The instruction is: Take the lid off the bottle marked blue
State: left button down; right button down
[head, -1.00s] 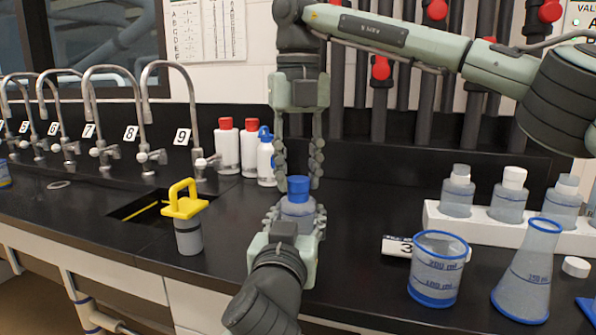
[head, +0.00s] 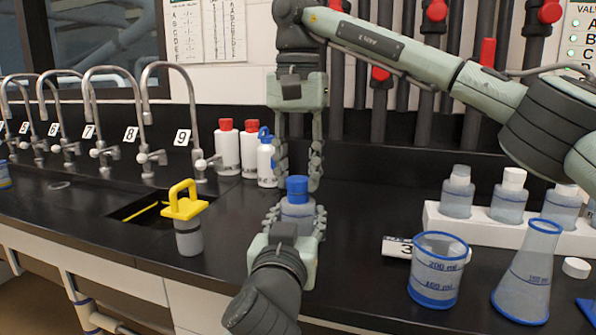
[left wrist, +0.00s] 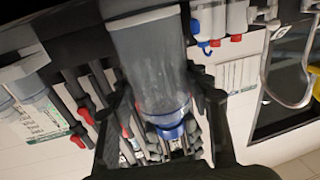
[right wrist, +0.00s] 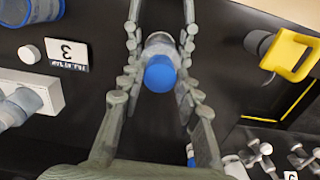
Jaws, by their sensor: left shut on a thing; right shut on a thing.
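The bottle marked blue (head: 297,211) is a translucent bottle with a blue lid (head: 297,187), upright above the black bench near its front edge. My left gripper (head: 296,216) is shut on the bottle's body from the front. My right gripper (head: 299,182) reaches down from above, its fingers on both sides of the blue lid and shut on it. The right wrist view shows the lid (right wrist: 160,74) between the fingers. In the left wrist view the bottle (left wrist: 150,70) fills the space between the fingers. The lid sits at the bottle's top; I see no gap.
A yellow-handled grey container (head: 188,238) stands left, by the sink. Red- and blue-capped white bottles (head: 228,148) stand behind. A white rack of bottles (head: 432,222), a blue-rimmed beaker (head: 436,275), a flask (head: 527,270) and a number 3 label (head: 398,247) are right.

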aim_at(298, 179)
jog(key=n, duration=0.4)
jog(key=shift+n, duration=0.4)
jog(key=shift+r, duration=0.2)
jog(key=shift+r, duration=0.95)
jog(key=shift+r, duration=0.1)
jog(key=shift+r, duration=1.9)
